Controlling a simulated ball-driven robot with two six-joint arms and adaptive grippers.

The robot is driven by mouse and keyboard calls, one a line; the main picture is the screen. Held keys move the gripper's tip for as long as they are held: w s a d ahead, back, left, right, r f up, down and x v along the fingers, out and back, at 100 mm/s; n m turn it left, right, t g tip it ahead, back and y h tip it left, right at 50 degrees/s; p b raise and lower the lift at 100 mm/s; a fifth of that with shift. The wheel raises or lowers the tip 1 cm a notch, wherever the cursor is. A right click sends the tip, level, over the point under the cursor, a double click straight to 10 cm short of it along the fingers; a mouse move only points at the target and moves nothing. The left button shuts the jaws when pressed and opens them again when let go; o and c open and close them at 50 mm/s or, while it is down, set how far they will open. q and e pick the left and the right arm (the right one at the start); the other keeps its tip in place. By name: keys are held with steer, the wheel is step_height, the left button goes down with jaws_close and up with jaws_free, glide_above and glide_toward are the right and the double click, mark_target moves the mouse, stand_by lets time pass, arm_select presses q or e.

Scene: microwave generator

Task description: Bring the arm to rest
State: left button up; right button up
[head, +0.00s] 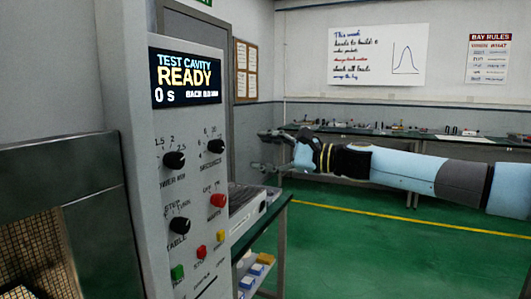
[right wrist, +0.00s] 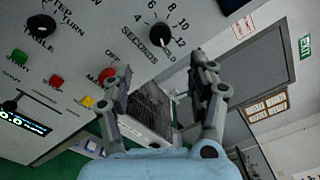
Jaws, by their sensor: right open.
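My right arm (head: 410,170) comes in from the right in the head view, stretched out roughly level with its light blue links. Its right gripper (head: 263,150) is open and empty, just to the right of the grey control panel (head: 140,150). In the right wrist view, the two fingers of the gripper (right wrist: 161,66) stand apart in front of the tilted panel, with nothing between them. A black seconds knob (right wrist: 160,36) shows beyond the fingertips. I cannot tell the exact gap to the panel. My left gripper is not in view.
The panel has a lit display (head: 186,80) reading "TEST CAVITY READY 0 s", several black knobs, and green, red and yellow buttons. A bench (head: 280,205) with a grey device stands behind it. The green floor (head: 400,250) is clear at lower right.

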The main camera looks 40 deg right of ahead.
stand_by(0.3)
steer(key=s+a+f+n+g+h+b, duration=0.15)
steer(key=s+f+b, duration=0.3)
steer(key=f, duration=1.35)
steer(key=s+a+f+g+h+b, duration=0.1)
steer(key=s+f+g+h+b, duration=0.35)
steer(key=f, duration=1.25)
steer(key=s+a+f+y+b, duration=0.15)
steer(key=s+f, duration=0.55)
steer(key=f, duration=1.1)
steer(key=s+a+f+n+g+h+b, duration=0.1)
steer(key=s+a+f+n+g+b, duration=0.15)
steer(key=s+f, duration=0.75)
steer(key=s+a+f+n+g+h+b, duration=0.1)
steer(key=s+a+f+n+g, duration=0.25)
steer(key=s+f, duration=0.65)
steer(key=s+a+f+n+g, duration=0.2)
steer(key=s+f+n, duration=0.1)
steer(key=s+n, duration=0.4)
steer(key=s+a+f+n+g+h+b, duration=0.1)
steer(key=s+a+f+n, duration=0.2)
steer(key=s+n, duration=0.3)
steer(key=s+f, duration=0.1)
steer(key=s, duration=0.3)
steer(key=shift+n+g, duration=0.35)
steer(key=shift+g, duration=0.05)
